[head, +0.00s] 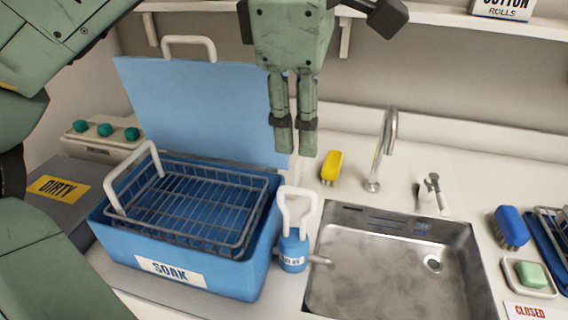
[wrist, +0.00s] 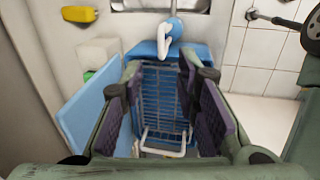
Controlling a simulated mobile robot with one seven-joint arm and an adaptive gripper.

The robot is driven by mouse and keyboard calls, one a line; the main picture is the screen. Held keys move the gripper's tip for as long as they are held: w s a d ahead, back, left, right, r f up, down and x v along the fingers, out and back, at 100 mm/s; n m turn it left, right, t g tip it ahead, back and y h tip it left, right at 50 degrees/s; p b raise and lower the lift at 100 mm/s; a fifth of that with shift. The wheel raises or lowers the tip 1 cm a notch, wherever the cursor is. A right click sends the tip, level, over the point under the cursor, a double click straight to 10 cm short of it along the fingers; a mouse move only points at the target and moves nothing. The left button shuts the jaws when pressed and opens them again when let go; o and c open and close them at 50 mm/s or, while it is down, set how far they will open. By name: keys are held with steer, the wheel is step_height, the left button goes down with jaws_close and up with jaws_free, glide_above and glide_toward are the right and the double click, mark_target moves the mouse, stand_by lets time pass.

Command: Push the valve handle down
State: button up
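The valve (head: 293,252) is a small blue body with a partly readable white label, standing between the soak tub and the sink. Its white loop handle (head: 296,205) stands up above the body, and a grey spout points right over the sink rim. In the wrist view the white handle (wrist: 165,40) shows beyond the fingertips. My gripper (head: 294,152) points down, above the handle and apart from it, in front of the blue lid. In the wrist view its two fingers (wrist: 160,68) are apart with nothing between them.
The blue soak tub (head: 215,278) holds a wire basket (head: 200,205); its lid (head: 200,110) stands open behind. The steel sink (head: 390,270) is to the right, with a tap (head: 389,135) behind. A yellow brush (head: 331,167) lies on the counter. A shelf (head: 430,14) runs above.

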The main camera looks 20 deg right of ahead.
mark_target(300, 189)
steer(key=f, duration=0.3)
steer(key=w+f, duration=0.1)
steer(key=f, duration=0.3)
steer(key=d+f+p, duration=0.1)
steer(key=f, duration=0.2)
steer(key=shift+w+f, duration=0.25)
steer(key=shift+w, duration=0.1)
jaws_close()
stand_by(0.4)
